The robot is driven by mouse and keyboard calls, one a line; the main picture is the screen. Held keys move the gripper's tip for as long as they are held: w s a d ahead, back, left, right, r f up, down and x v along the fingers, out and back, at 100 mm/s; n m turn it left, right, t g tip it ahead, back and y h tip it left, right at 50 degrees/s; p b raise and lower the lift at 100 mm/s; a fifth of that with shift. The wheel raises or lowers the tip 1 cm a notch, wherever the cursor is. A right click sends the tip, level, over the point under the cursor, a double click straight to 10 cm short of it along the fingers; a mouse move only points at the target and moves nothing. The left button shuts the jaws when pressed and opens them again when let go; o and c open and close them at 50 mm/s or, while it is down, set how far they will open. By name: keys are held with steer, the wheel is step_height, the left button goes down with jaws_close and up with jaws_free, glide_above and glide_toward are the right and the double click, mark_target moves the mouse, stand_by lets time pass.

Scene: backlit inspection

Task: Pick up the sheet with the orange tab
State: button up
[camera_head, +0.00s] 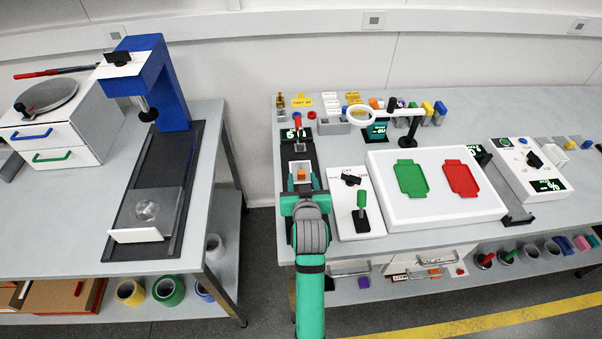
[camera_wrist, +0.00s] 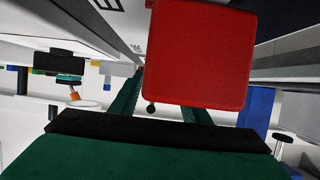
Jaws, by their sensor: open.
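My gripper (camera_head: 303,188) is open over the narrow device at the left end of the right bench. A small orange piece (camera_head: 301,174) shows on a pale part just beyond the fingers; I cannot tell whether it is a sheet's tab. In the wrist view a large red block (camera_wrist: 200,52) stands close to the camera and hides part of the fingers. I cannot tell whether anything touches the jaws. A green sheet-like piece (camera_head: 411,180) and a red one (camera_head: 461,178) lie apart on the white panel (camera_head: 390,214); I see no orange tab on either.
A switch box with a green-handled lever (camera_head: 361,212) stands just right of my gripper. A ring magnifier (camera_head: 363,116) and small blocks line the back. A white control box (camera_head: 520,165) is at right. A gap separates the left bench with its blue press (camera_head: 165,85).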

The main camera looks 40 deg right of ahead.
mark_target(300, 171)
steer(key=shift+x, duration=1.25)
jaws_close()
steer(key=shift+r, duration=0.15)
